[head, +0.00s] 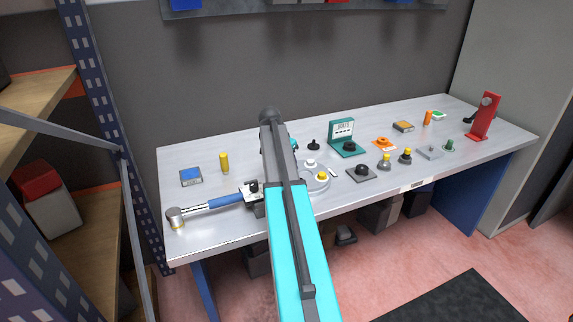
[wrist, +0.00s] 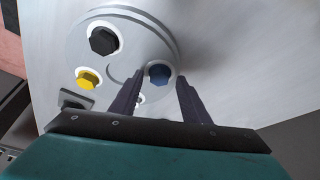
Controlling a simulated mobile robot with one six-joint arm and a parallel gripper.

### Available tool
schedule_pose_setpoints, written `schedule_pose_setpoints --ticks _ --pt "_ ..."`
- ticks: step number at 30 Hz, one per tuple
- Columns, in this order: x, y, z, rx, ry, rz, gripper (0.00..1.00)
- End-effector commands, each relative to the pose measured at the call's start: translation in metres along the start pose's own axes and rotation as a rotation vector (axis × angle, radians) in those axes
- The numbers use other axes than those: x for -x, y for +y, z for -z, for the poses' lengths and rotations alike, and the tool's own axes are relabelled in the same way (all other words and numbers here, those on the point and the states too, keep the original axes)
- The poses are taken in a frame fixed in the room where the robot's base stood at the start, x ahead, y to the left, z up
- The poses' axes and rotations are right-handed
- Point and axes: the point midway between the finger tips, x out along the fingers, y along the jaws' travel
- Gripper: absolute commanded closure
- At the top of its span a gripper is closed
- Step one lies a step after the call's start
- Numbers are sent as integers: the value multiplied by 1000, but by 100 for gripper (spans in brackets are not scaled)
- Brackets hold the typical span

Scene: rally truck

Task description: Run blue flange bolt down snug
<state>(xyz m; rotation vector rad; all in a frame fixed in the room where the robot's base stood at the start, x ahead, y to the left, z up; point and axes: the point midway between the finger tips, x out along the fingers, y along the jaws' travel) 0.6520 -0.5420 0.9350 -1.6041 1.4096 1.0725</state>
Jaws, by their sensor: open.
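The blue flange bolt (wrist: 160,74) has a dark blue hex head and sits in the round grey flange (wrist: 125,20) in the wrist view. My gripper (wrist: 161,79) is open, with one finger on each side of the blue bolt. I cannot tell whether the fingers touch it or how high the head stands. A black bolt (wrist: 103,40) and a yellow bolt (wrist: 88,79) sit in the same flange. In the head view, the flange (head: 318,187) is partly behind my arm, which hides my gripper and the blue bolt.
A blue-handled tool (head: 225,201) with a round metal head lies left of my arm on the grey workbench (head: 225,235). A yellow cylinder (head: 224,162) and blue box (head: 191,177) stand behind it. A green stand (head: 347,149) and red stand (head: 484,117) are further right.

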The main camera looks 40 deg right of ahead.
Motion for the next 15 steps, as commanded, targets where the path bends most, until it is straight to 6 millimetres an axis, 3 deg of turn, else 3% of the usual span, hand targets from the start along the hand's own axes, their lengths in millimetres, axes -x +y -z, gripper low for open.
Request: schedule_pose_setpoints --ticks 15 --pt "53 0 0 0 1 1 58"
